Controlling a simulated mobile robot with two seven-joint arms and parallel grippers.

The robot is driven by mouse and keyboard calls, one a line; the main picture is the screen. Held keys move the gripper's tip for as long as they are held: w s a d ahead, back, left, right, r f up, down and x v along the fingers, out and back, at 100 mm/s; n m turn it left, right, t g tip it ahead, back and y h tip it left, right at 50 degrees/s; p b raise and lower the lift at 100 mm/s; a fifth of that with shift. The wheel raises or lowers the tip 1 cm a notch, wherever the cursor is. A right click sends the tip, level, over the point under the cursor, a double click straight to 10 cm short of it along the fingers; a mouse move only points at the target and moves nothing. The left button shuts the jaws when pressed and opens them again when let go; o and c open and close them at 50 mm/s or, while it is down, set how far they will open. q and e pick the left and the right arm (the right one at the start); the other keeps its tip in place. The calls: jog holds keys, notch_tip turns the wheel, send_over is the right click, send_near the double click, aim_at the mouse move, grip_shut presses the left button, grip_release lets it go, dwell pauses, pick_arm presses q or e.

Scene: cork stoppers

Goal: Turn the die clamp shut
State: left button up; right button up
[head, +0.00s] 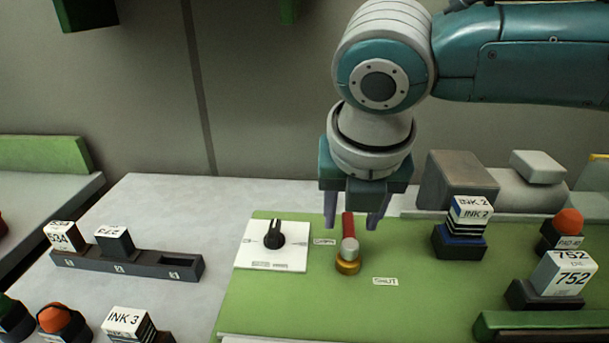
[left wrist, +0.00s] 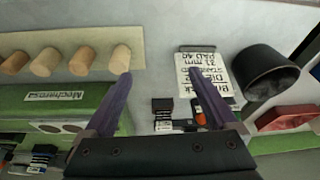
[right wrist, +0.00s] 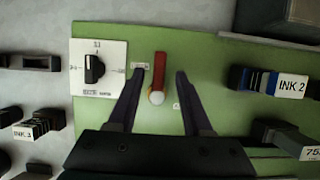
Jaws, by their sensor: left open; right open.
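The die clamp is a red lever (head: 348,224) with a silver knob (head: 349,247) and a brass-coloured base (head: 347,265) on the green board. The lever points toward the back, beside the OPEN label (head: 325,241); the SHUT label (head: 385,281) is to the right of the base. My right gripper (head: 352,222) is open above the lever. In the right wrist view the red lever (right wrist: 160,72) lies between the open fingers (right wrist: 160,74), nearer the left one; contact cannot be told. My left gripper (left wrist: 160,88) is open and empty, away from the clamp.
A white dial plate (head: 260,258) with a black knob is left of the clamp. Ink block INK 2 (head: 471,212) and block 752 (head: 564,272) stand to the right. A dark rack (head: 140,268) is at left. Wooden stoppers (left wrist: 82,61) and a black cup (left wrist: 265,72) show in the left wrist view.

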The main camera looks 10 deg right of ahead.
jog(key=shift+w+f, duration=0.15)
jog(key=shift+f, duration=0.1)
grip_shut()
dwell(0.5)
